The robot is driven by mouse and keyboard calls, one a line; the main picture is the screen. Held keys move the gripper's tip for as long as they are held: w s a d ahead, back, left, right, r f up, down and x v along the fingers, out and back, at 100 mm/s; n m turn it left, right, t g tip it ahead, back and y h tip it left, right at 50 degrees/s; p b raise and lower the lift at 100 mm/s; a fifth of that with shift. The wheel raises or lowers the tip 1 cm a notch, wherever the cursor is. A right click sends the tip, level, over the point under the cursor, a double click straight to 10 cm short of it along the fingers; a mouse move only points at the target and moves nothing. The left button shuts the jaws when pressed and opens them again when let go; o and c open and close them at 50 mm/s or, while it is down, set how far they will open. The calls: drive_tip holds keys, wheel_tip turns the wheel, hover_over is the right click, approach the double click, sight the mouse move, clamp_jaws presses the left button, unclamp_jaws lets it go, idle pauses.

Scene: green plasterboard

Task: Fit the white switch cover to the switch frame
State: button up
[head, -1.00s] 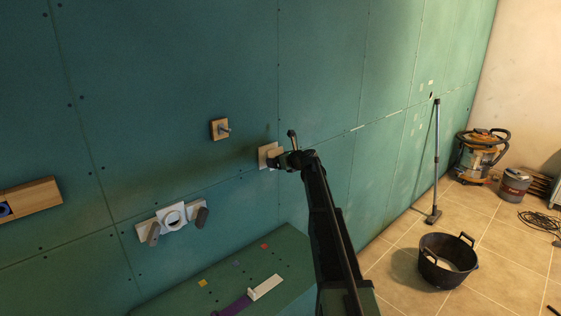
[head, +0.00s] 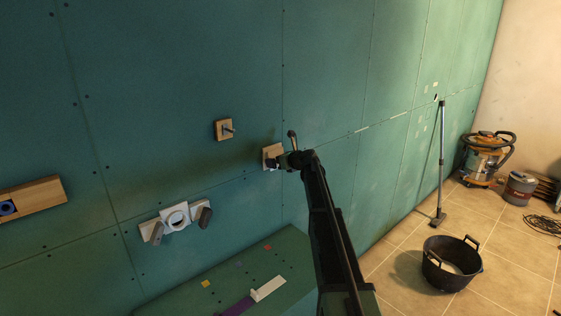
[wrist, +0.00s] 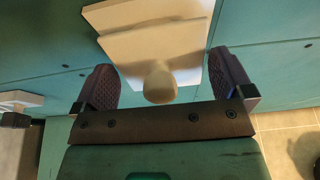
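In the wrist view a pale, off-white switch cover (wrist: 150,45) with a round knob (wrist: 160,84) faces me. It lies in front of a larger pale plate, apparently the switch frame (wrist: 108,16), on the green wall. The two look slightly out of line; I cannot tell whether they are fully seated together. My gripper (wrist: 165,80) is open, its ribbed fingers on either side of the knob and clear of it. The right finger is close to the cover's edge. In the head view, my gripper (head: 284,161) is in front of the pale plate (head: 270,153).
A wooden block with a peg (head: 224,129) is on the wall to the left. Lower left is a white fixture (head: 174,217) with two grey handles. A green bench (head: 240,265) carries a white piece (head: 268,288). A black bucket (head: 452,265) stands on the floor.

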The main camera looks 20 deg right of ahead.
drive_tip(key=shift+s, duration=0.1)
drive_tip(key=p+v, duration=0.3)
drive_tip(key=v, duration=0.7)
drive_tip(key=shift+s+r, duration=0.15)
drive_tip(key=shift+s, duration=0.15)
drive_tip(key=shift+d, duration=0.15)
